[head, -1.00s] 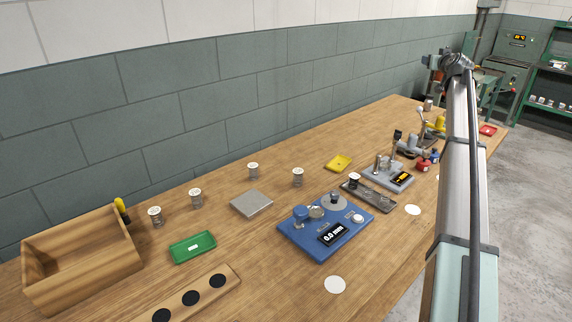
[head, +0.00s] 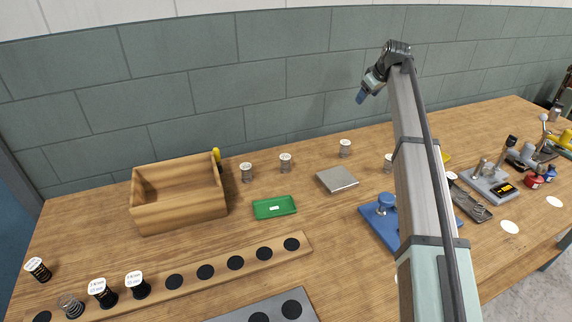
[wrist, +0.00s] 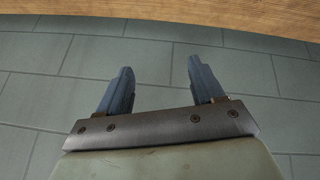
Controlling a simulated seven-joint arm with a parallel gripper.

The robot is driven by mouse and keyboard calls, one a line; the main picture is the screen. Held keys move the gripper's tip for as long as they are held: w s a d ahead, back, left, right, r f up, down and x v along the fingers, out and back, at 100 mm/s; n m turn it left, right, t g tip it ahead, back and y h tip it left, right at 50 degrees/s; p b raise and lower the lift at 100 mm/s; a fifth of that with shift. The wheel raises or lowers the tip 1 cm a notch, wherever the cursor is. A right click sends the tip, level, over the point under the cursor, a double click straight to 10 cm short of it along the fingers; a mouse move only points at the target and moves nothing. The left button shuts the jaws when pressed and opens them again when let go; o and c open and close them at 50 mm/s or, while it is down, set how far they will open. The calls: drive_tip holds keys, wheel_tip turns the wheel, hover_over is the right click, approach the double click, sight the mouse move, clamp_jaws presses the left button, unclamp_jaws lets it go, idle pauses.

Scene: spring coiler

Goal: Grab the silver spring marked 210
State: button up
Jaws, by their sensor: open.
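Several silver springs with white caps stand apart on the table in the head view: one (head: 246,173) beside the wooden box, one (head: 285,163) to its right, one (head: 345,148) near the grey plate, and one (head: 388,164) partly behind my arm. A further silver coil (head: 70,306) is at the front left. Their markings are too small to read, so I cannot tell which is 210. My gripper (head: 361,97) is raised in front of the wall, well above the table. In the wrist view my gripper (wrist: 160,68) is open with nothing between its fingers.
A wooden box (head: 180,212), green tray (head: 274,207) and grey plate (head: 337,180) stand on the table. A wooden rack (head: 220,268) with black spots lies in front, with black springs (head: 138,285) at its left. A blue gauge (head: 377,221) is partly hidden by my arm.

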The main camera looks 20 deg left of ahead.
drive_tip(key=s+a+f+n+g+h, duration=0.1)
drive_tip(key=s+a+f+n+g, duration=0.2)
drive_tip(key=s+a, duration=0.8)
drive_tip(key=n+g+h, duration=0.2)
drive_tip(key=h, duration=0.1)
hover_over(285, 157)
wheel_tip(285, 157, down, 3)
wheel_tip(285, 157, down, 7)
drive_tip(key=shift+s+f, duration=0.15)
drive_tip(key=shift+f, duration=0.05)
drive_tip(key=shift+w+a+f, duration=0.1)
drive_tip(key=shift+w+f, duration=0.05)
drive_tip(key=shift+f, duration=1.35)
drive_tip(key=shift+w+f, duration=0.1)
drive_tip(key=shift+f, duration=1.35)
drive_tip(key=shift+c, duration=0.3)
drive_tip(key=c, duration=1.1)
